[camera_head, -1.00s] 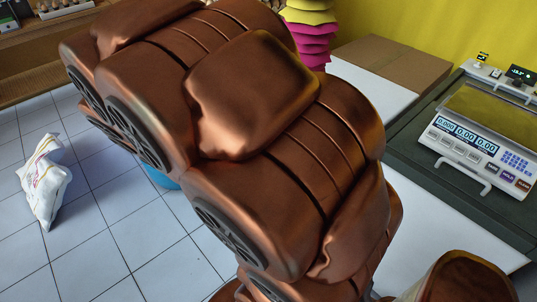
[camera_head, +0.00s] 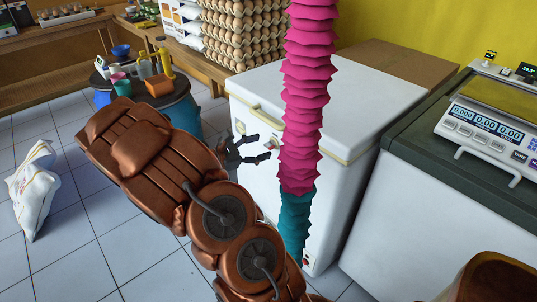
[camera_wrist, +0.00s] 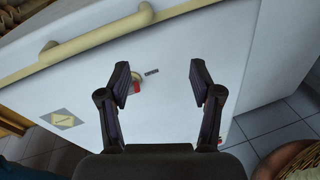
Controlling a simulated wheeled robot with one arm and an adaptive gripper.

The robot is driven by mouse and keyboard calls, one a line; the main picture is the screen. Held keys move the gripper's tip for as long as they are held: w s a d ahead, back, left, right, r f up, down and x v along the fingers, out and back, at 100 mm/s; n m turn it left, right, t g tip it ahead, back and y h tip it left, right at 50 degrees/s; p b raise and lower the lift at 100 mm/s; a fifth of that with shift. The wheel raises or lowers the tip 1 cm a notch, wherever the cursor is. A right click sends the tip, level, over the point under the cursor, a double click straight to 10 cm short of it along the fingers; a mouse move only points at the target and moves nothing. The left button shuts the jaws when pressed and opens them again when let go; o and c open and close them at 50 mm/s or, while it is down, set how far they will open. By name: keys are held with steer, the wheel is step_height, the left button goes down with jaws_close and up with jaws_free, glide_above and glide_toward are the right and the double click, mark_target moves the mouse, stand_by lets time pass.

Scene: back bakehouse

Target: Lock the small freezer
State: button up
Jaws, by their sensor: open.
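The small freezer is a white chest with a beige lid rim; its lid (camera_head: 375,88) is down. Its front panel (camera_wrist: 200,40) fills much of the wrist view. A round lock with a red part (camera_wrist: 137,85) sits on that panel below the rim, beside a small label that appears to read OPEN (camera_wrist: 151,73). A beige handle (camera_wrist: 48,52) is at the upper left. My gripper (camera_wrist: 160,72) is open and empty in front of the panel, with the lock just inside its left finger.
A pink and teal pleated column (camera_head: 305,85) hides part of the freezer in the head view. A scale (camera_head: 490,125) stands on a dark-topped unit at right. A blue drum (camera_head: 180,115) holding cups and bottles and a white sack (camera_head: 35,185) stand left. Tiled floor (camera_head: 110,245) is clear between.

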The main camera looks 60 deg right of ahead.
mark_target(266, 147)
steer(key=w+d+f+n+t+h+b, duration=0.2)
steer(key=w+d+f+n, duration=0.25)
steer(key=f, duration=0.45)
steer(key=shift+w+r+b+x, duration=0.1)
steer(key=shift+w+b+x, duration=0.05)
steer(key=shift+x, duration=0.95)
steer(key=shift+w+r+b+x, duration=0.1)
steer(key=shift+w+b+x, duration=0.05)
steer(key=shift+x, duration=0.95)
steer(key=shift+w+r+b+x, duration=0.1)
steer(key=shift+w+b+x, duration=0.05)
steer(key=shift+x, duration=0.95)
steer(key=shift+d, duration=0.15)
steer(key=c, duration=1.2)
steer(key=shift+o, duration=0.2)
